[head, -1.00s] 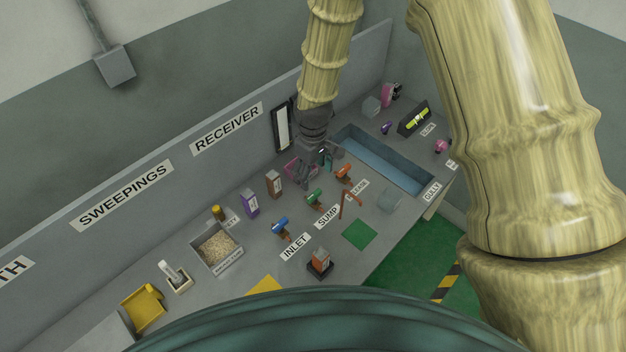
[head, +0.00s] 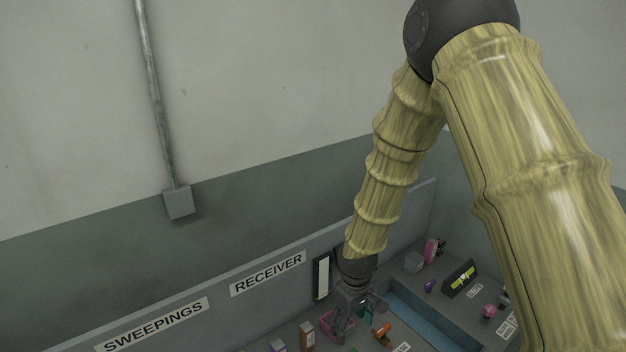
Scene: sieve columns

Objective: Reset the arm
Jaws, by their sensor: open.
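My gripper (head: 347,318) hangs at the lower middle of the head view, low over the back of the grey bench. Its dark wrist points down and its jaws are open. A pink item (head: 328,323) shows right beside the jaws; I cannot tell whether they touch. My arm rises from the wrist to a dark elbow at the top and comes down along the right side. The fingertips are small and partly lost among the bench items.
A back panel with SWEEPINGS (head: 155,325) and RECEIVER (head: 268,273) labels stands behind the bench. A blue trough (head: 415,318) lies right of my gripper. An orange-handled item (head: 382,335), a brown box (head: 307,334) and a level (head: 461,279) stand nearby. The wall above is bare except for a conduit box (head: 179,203).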

